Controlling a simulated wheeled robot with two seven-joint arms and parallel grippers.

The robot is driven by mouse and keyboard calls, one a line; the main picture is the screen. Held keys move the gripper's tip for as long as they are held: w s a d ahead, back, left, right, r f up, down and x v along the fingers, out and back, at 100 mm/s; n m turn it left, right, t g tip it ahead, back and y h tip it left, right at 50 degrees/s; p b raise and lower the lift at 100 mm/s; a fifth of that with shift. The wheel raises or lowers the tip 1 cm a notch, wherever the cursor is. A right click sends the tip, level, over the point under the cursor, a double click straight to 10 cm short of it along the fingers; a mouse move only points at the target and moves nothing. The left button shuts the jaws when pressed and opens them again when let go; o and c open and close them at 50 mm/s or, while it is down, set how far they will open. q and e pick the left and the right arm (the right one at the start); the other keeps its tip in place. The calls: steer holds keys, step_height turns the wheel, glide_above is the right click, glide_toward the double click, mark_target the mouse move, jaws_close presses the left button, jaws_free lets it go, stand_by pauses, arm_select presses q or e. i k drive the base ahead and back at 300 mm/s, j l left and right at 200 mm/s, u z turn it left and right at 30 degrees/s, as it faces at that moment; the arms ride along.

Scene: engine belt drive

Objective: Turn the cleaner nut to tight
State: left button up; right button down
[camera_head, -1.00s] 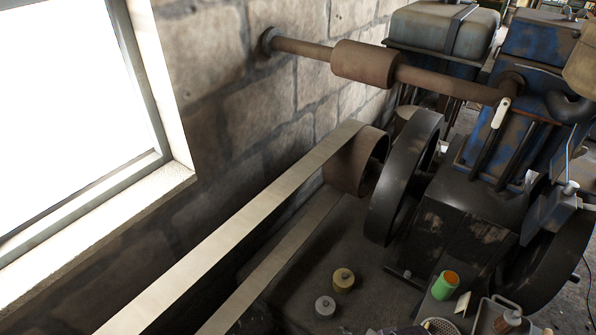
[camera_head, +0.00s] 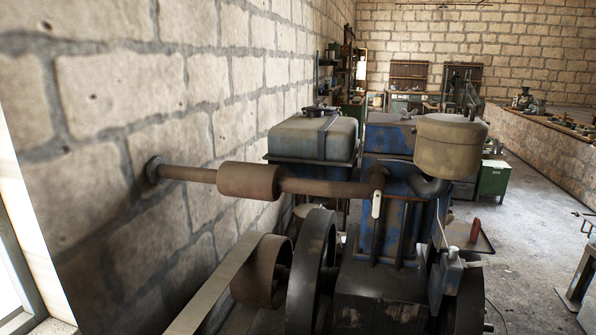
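A beige round canister (camera_head: 450,150), which looks like the engine's air cleaner, sits at the upper right of the blue engine (camera_head: 372,215). A dark curved pipe (camera_head: 428,187) runs beneath the canister. Neither of my grippers is in view.
A rusty exhaust pipe with a muffler (camera_head: 248,181) runs from the block wall to the engine. A grey tank (camera_head: 312,138) stands behind. A black flywheel (camera_head: 311,270) and belt (camera_head: 215,288) are in front. Open floor (camera_head: 530,235) lies to the right.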

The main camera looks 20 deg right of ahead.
mark_target(497, 148)
steer(key=z, duration=1.7)
steer(key=l, duration=0.1)
